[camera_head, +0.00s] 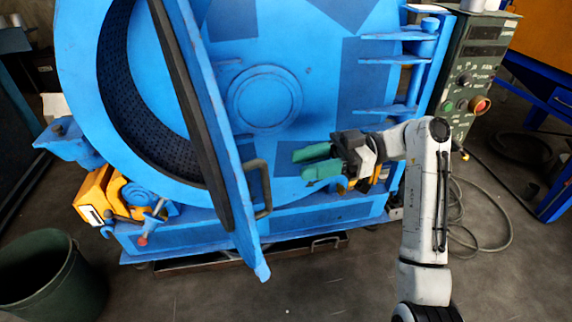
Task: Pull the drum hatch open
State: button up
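The blue drum hatch (222,130) stands swung out from the drum and shows nearly edge-on, with a dark seal along its left edge. The round drum opening (150,95) with its perforated dark inside shows to the left. A dark bent handle (264,188) sits on the hatch's right face, near its lower end. My gripper (312,161) has teal fingers that point left, and a gap shows between them. It is open and empty, right of the handle and a little above it in the picture, apart from the hatch.
Blue hinge brackets (392,60) are at the right of the drum. A control box (472,70) with buttons stands right of them. A dark green bin (48,275) is at lower left. Cables (485,225) lie on the right floor. The front middle floor is clear.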

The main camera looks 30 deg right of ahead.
jog(key=shift+v, duration=1.45)
jog(key=s+a+f+m+h, duration=0.2)
jog(key=f+m, duration=0.1)
jog(key=f, duration=0.4)
jog(key=s+a+f+m+h, duration=0.2)
jog(key=a+f+m, duration=0.1)
jog(key=f, duration=0.4)
jog(key=s+a+f+m+h, duration=0.2)
jog(key=f+m+h, duration=0.1)
jog(key=f, duration=0.4)
jog(key=s+d+f+m+g+h, duration=0.15)
jog(key=s+f+m+h, duration=0.4)
jog(key=s+f, duration=0.6)
jog(key=s+d+r+m+g+h, duration=0.15)
jog(key=s+d+h, duration=0.3)
jog(key=s, duration=0.55)
notch_tip(320, 180, up, 22)
jog(key=p, duration=2.1)
jog(key=shift+a+f+h+p, duration=0.15)
jog(key=shift+a+h+p, duration=0.15)
